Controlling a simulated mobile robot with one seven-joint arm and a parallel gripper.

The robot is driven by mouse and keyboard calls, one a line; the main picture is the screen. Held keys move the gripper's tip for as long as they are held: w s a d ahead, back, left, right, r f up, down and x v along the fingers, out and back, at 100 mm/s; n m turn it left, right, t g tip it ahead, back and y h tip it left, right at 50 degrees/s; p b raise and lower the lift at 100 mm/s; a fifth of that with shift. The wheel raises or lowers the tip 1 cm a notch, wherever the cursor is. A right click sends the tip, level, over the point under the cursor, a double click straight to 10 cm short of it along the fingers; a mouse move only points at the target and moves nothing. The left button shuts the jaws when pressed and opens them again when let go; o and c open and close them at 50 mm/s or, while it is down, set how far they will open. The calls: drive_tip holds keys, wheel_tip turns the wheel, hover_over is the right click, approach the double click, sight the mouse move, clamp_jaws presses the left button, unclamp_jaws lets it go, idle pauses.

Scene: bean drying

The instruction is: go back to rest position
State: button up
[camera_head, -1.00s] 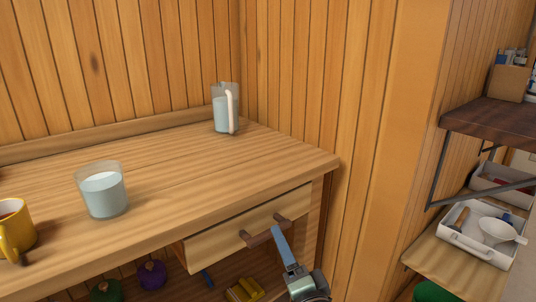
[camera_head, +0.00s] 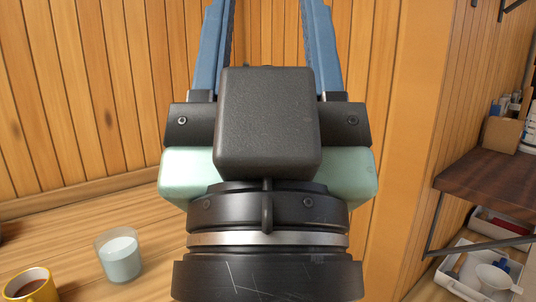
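My gripper (camera_head: 267,30) is raised close in front of the camera and fills the middle of the view. Its two blue fingers point up, stand apart and run out of the top of the picture. Only the wood wall shows between them, so the gripper looks open and empty. Its pale green and black body hides much of the wooden table (camera_head: 165,228) behind it. The drawer and the clear pitcher are not visible now.
A glass with whitish contents (camera_head: 119,260) stands on the table at lower left, beside a yellow mug (camera_head: 28,287) with dark contents. At right are a dark shelf (camera_head: 490,192) on a bracket and a white tray (camera_head: 462,288) holding a white bowl (camera_head: 494,279).

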wheel_tip(320, 180, up, 14)
drive_tip(key=p, duration=1.1)
drive_tip(key=shift+p, duration=0.4)
drive_tip(key=shift+r, duration=0.1)
